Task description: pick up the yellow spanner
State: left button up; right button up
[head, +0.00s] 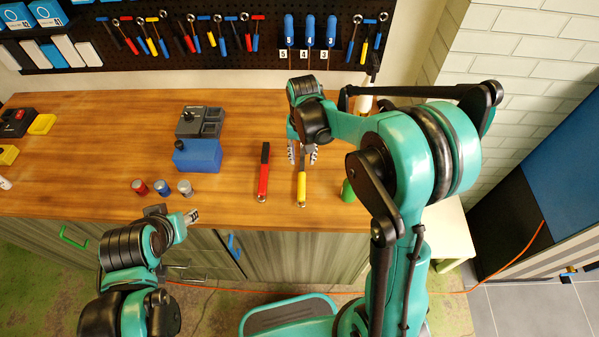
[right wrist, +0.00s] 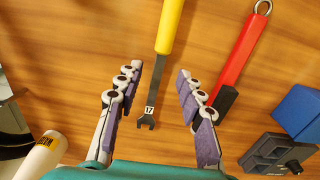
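The yellow spanner (head: 301,188) lies on the wooden workbench, its yellow handle towards the front edge and its metal end under my right gripper (head: 302,153). In the right wrist view the spanner (right wrist: 169,28) shows a dark open jaw with a white "17" label. My right gripper (right wrist: 152,95) is open, its fingers on either side of the jaw end and apart from it. My left gripper (head: 193,217) is low at the bench's front edge, away from the spanner; whether it is open is too small to tell.
A red-handled tool (head: 263,172) lies just left of the spanner; it also shows in the right wrist view (right wrist: 238,50). A blue box (head: 198,155) and three small cans (head: 162,188) stand further left. A pegboard (head: 240,50) with hanging tools is behind the workbench (head: 100,130).

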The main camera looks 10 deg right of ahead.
aim_at(302, 170)
notch_tip(302, 170, down, 6)
jog(key=shift+r+b, duration=0.25)
jog(key=shift+b, duration=0.5)
jog(key=shift+s, duration=0.1)
grip_shut()
